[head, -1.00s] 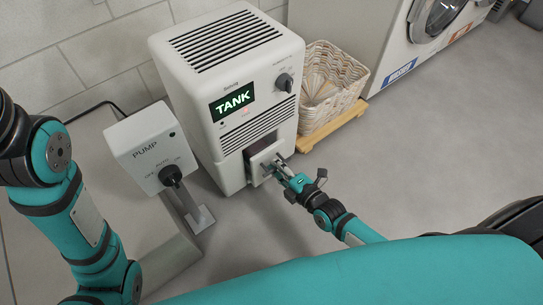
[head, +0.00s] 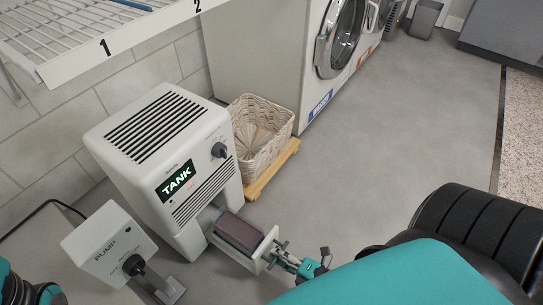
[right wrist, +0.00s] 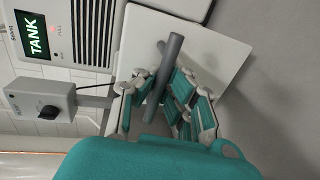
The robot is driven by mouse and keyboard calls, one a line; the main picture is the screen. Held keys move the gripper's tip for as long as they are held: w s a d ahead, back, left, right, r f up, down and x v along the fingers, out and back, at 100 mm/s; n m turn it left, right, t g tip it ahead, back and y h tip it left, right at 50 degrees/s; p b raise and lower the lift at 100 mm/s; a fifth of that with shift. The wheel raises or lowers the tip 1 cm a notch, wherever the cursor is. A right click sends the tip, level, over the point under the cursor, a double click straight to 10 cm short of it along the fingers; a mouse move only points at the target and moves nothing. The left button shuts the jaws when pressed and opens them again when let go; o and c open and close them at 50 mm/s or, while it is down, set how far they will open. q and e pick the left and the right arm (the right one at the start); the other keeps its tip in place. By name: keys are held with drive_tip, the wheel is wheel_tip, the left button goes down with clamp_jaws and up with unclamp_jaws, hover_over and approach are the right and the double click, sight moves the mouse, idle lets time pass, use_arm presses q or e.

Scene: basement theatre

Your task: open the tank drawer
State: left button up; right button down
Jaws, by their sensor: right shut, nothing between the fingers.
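The white dehumidifier-like unit (head: 170,160) with a lit TANK sign (head: 177,181) stands against the tiled wall. Its tank drawer (head: 238,232) sticks well out of the lower front, with a dark reddish-brown top inside pale walls. In the right wrist view, the white drawer front (right wrist: 205,60) carries a grey bar handle (right wrist: 168,62). My right gripper (head: 284,251) is at this handle, with its fingers shut beside the bar and nothing gripped between them. They partly hide the handle. My left gripper is out of view.
A white PUMP control box (head: 110,245) on a stand is left of the unit. A wicker basket (head: 262,140) on a wooden base (head: 274,168) is right of it. A washing machine (head: 340,45) stands behind. The floor to the right is open.

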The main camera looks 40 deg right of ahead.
idle(0.3)
drive_tip(key=c, duration=1.4)
unclamp_jaws()
drive_tip(key=shift+s, duration=0.15)
drive_tip(key=v, duration=1.2)
